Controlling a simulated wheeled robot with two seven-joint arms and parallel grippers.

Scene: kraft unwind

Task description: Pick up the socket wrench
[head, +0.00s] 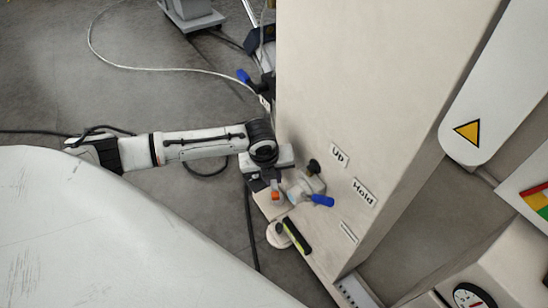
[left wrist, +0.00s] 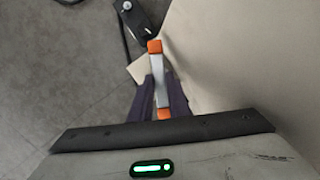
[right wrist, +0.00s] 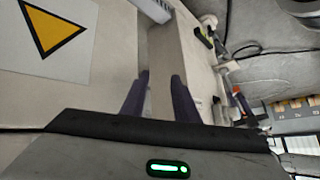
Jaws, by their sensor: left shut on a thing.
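The socket wrench (left wrist: 159,82) is a silver bar with an orange end at top and bottom in the left wrist view. My left gripper (left wrist: 160,86) is shut on it, with one dark finger on each side of the bar. In the head view, my left gripper (head: 266,184) is beside the tall beige cabinet, and an orange end of the wrench (head: 275,196) shows just below it. I cannot tell whether the wrench touches the small ledge beneath. My right gripper (right wrist: 159,82) is open and empty in the right wrist view, in front of beige panels.
The beige cabinet (head: 350,90) with "Up" and "Hold" labels stands close to the left gripper. A valve with a blue handle (head: 322,201) and a yellow-black tool (head: 296,235) are close by. A white curved surface (head: 100,240) fills the lower left. Cables lie on the floor.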

